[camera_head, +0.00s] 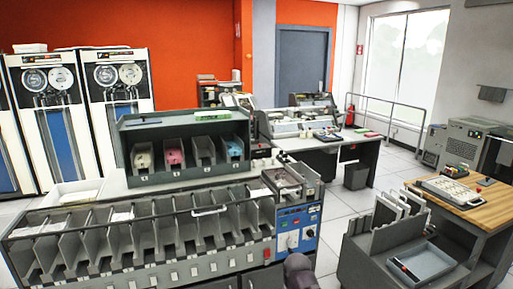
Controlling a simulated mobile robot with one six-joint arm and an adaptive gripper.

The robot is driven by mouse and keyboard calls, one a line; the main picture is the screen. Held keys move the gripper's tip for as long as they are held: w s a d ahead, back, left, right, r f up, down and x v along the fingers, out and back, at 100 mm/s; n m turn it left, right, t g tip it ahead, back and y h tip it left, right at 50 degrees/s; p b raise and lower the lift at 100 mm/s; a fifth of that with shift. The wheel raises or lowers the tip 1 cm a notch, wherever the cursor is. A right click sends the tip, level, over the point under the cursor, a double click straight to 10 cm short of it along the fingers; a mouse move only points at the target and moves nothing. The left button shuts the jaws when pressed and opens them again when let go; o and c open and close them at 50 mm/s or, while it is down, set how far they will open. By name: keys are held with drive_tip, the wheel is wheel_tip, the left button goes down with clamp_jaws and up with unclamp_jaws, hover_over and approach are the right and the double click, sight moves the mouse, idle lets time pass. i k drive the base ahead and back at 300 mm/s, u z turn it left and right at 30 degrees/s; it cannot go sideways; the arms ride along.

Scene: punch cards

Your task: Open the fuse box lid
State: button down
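I cannot pick out a fuse box or its lid with certainty. A blue control panel (313,215) with light switch plates and small knobs is on the right end of the grey card-sorting machine (150,255) in front. A dark rounded shape at the bottom edge, in front of this machine, looks like part of my arm. My gripper's fingers do not show.
A wooden-topped table (483,207) at the right bears a pale tray-like device (452,190). A grey cart (385,262) stands before it with a blue-grey tray (422,262). Tape cabinets (120,95) stand back left. White floor (340,200) is clear between machine and table.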

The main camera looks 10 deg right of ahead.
sight(260, 149)
drive_tip(key=u, duration=0.05)
drive_tip(key=i, duration=0.9)
drive_tip(key=z, duration=0.1)
drive_tip(key=k, duration=0.5)
drive_tip(key=u, duration=0.4)
drive_tip(key=i, duration=0.15)
drive_tip(key=z, duration=0.05)
